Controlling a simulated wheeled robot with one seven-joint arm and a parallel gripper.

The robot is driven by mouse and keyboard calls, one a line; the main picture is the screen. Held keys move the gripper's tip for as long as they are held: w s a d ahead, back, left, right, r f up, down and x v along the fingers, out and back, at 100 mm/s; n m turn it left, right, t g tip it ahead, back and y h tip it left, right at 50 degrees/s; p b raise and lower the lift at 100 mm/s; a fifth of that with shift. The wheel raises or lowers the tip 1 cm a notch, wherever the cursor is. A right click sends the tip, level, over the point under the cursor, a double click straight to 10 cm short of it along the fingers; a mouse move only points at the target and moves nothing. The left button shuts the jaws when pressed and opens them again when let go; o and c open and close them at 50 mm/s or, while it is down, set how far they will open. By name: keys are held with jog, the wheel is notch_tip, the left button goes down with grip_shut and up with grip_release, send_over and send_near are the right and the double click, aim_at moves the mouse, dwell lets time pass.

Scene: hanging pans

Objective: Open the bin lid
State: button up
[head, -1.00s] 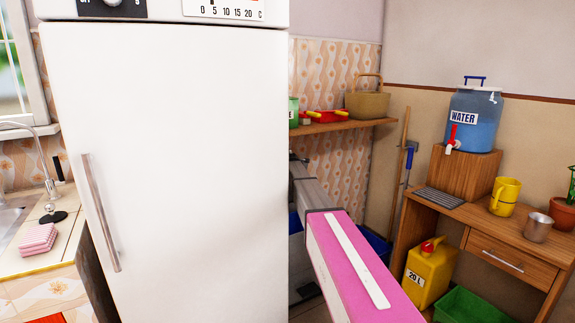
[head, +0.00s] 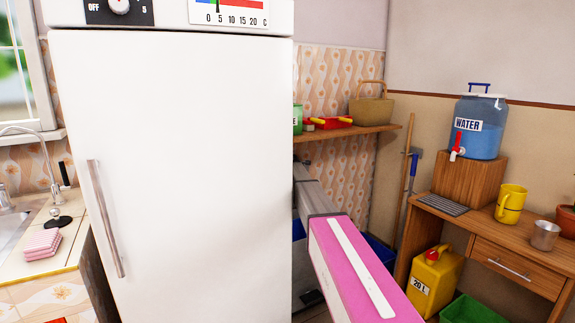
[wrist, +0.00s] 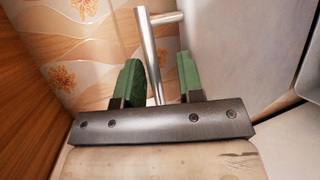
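My gripper (wrist: 160,85) shows in the wrist view with its two green fingers apart. A metal bar (wrist: 150,55) with a short crosspiece at its top runs down behind or between the fingers; I cannot tell whether it belongs to the bin lid. A pale grey surface (wrist: 235,50) lies to the right of the fingers, possibly part of the bin. In the head view my pink and grey arm reaches away behind the white fridge, which hides the gripper. No bin lid is clearly recognisable there.
The tall white fridge (head: 185,170) blocks the left of the head view. A wall shelf (head: 350,132) is above my arm. A wooden desk (head: 490,230) with a water jug (head: 478,127) stands right. A yellow canister (head: 433,280) and a green tub (head: 475,309) are below it.

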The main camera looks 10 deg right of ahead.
jog(key=v, duration=1)
jog(key=shift+s, duration=0.4)
jog(key=shift+a, duration=0.1)
jog(key=s+d+f+m+g, duration=0.1)
jog(key=s+f+m+g, duration=0.35)
jog(key=s+f, duration=0.75)
jog(key=s+d+f+m+g, duration=0.1)
jog(key=s+f+m+g, duration=0.35)
jog(key=s+f, duration=0.8)
jog(key=s+f+m+g, duration=0.2)
jog(key=s+m, duration=0.3)
jog(key=s, duration=0.9)
jog(key=s+f+m+g, duration=0.3)
jog(key=s+f+m, duration=0.1)
jog(key=s, duration=1)
jog(key=shift+s+d+m, duration=0.25)
jog(key=shift+m, duration=0.35)
